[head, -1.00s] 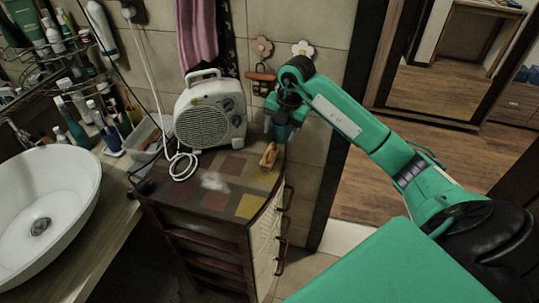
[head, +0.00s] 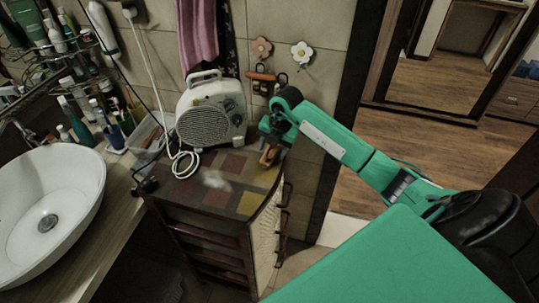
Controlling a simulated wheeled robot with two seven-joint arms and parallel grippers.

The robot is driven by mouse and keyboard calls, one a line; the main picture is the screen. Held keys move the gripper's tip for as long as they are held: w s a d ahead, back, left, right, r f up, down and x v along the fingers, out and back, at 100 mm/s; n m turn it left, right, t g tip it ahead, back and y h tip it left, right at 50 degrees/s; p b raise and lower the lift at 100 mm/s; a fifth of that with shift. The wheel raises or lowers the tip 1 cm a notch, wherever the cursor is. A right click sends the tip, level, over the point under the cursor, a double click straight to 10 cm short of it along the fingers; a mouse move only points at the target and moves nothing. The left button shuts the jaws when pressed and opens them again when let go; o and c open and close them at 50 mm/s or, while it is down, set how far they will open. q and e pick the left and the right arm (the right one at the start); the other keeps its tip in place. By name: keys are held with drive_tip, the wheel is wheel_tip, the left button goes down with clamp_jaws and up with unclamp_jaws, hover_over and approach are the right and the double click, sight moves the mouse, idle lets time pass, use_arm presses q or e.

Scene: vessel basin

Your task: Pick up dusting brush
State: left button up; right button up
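A small tan-orange object (head: 267,157), which looks like the dusting brush, stands at the back right of the cabinet top. My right gripper (head: 269,148) is directly over it, pointing down, and hides its upper part. The fingers are small and dark here, so I cannot tell whether they are apart or closed on it. My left gripper is out of view.
The cabinet (head: 187,197) has a chequered top with a pale white patch (head: 216,180). A white fan heater (head: 211,117) with a coiled cord stands close left of the gripper. A tiled wall is behind; a white basin (head: 45,205) is at left.

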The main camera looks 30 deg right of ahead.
drive_tip(key=c, duration=0.9)
wheel_tip(320, 180, up, 19)
drive_tip(key=b, duration=0.4)
drive_tip(key=shift+f, duration=0.2)
drive_tip(key=shift+r, duration=0.75)
